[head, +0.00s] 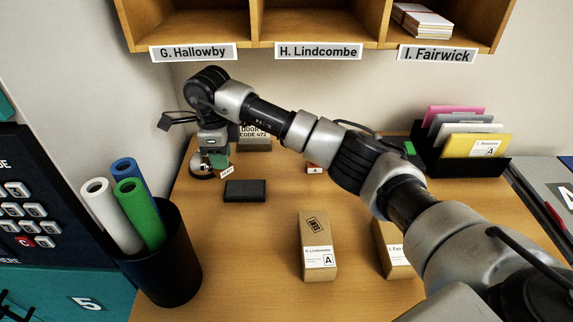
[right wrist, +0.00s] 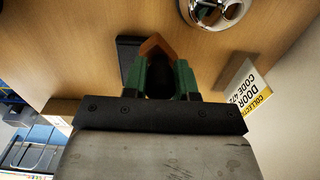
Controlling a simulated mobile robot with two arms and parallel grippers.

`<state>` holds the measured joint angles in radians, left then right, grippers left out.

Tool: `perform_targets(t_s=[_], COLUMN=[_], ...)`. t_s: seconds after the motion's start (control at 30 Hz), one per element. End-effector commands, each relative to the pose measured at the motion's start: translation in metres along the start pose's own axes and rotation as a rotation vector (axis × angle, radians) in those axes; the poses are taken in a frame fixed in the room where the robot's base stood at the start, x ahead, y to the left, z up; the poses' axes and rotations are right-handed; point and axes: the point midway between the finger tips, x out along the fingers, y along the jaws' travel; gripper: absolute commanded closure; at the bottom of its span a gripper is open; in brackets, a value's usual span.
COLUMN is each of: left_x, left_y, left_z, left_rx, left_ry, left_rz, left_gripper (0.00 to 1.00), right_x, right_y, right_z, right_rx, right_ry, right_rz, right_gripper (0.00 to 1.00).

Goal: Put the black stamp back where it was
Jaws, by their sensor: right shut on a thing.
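My right gripper (head: 214,160) reaches the back left of the desk. Its green fingers show in the right wrist view (right wrist: 160,78), shut on the black stamp (right wrist: 158,84). The stamp's dark handle sits between the fingers and its orange-brown base (right wrist: 152,45) sticks out past them. In the head view its labelled base (head: 227,170) shows just below the fingers; the rest is hidden. I cannot tell whether it touches the desk. A black pad (head: 245,190) lies flat to the right and nearer; it also shows in the wrist view (right wrist: 127,52). My left gripper is out of view.
A silver bell (head: 201,166) stands beside the gripper. A small block labelled A (head: 314,169) sits under my arm. Cartons (head: 315,235) stand in front. A pot of paper rolls (head: 165,260) is at left, a file rack (head: 465,150) at right.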

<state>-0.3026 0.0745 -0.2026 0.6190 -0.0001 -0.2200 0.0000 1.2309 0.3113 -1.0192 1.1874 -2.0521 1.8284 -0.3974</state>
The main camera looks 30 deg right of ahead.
Motion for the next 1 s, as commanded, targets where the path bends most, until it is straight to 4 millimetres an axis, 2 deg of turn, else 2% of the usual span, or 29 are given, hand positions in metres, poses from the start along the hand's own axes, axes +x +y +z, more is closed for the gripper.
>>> perform_targets(t_s=[0.03,0.3,0.53,0.63,0.8,1.0], left_x=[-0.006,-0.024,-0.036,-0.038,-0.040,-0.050], left_y=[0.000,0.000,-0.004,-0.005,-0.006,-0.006], left_z=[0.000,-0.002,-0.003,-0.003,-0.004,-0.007], left_rx=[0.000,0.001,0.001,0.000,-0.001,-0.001], left_ry=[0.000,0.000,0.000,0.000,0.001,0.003], left_rz=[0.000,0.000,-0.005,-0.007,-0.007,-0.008], left_gripper=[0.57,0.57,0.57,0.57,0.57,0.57], right_x=[-0.003,-0.004,-0.003,-0.002,0.002,0.027], right_y=[-0.004,-0.024,-0.039,-0.042,-0.044,-0.043], right_z=[-0.014,-0.085,-0.138,-0.150,-0.156,-0.156], right_rx=[0.006,0.004,0.002,-0.001,-0.003,-0.002], right_ry=[0.002,0.002,0.002,0.001,0.000,0.002], right_rz=[0.000,0.000,0.000,0.000,0.000,0.003], right_gripper=[0.88,0.88,0.88,0.88,0.88,0.88])
